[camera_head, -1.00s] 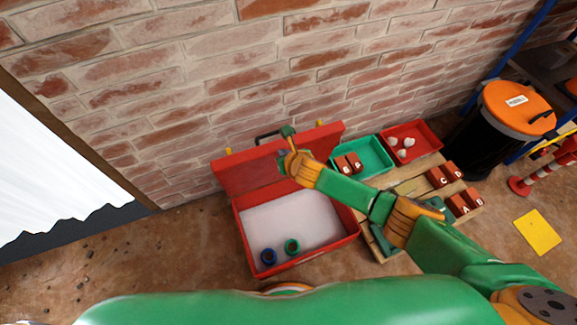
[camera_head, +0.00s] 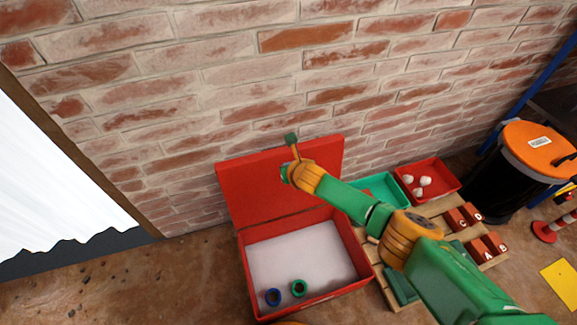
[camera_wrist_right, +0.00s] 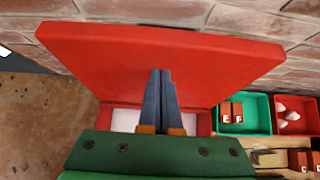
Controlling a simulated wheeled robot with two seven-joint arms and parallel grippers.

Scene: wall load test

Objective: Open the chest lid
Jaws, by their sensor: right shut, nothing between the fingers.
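The red chest (camera_head: 365,270) stands open on the floor against the brick wall. Its lid (camera_head: 245,190) is raised and leans back towards the wall, with its inner face showing. The lid also fills the upper middle of the right wrist view (camera_wrist_right: 110,60). My right gripper (camera_head: 285,172) is at the lid's inner face, above the chest opening. Its fingers (camera_wrist_right: 162,75) are together with nothing between them. I cannot tell whether they touch the lid. My left gripper is not in view.
To the right are a green bin (camera_head: 385,183), a red bin (camera_head: 445,187) with white balls, lettered red blocks (camera_head: 457,219) on a pallet, and a black barrel with an orange lid (camera_head: 540,148).

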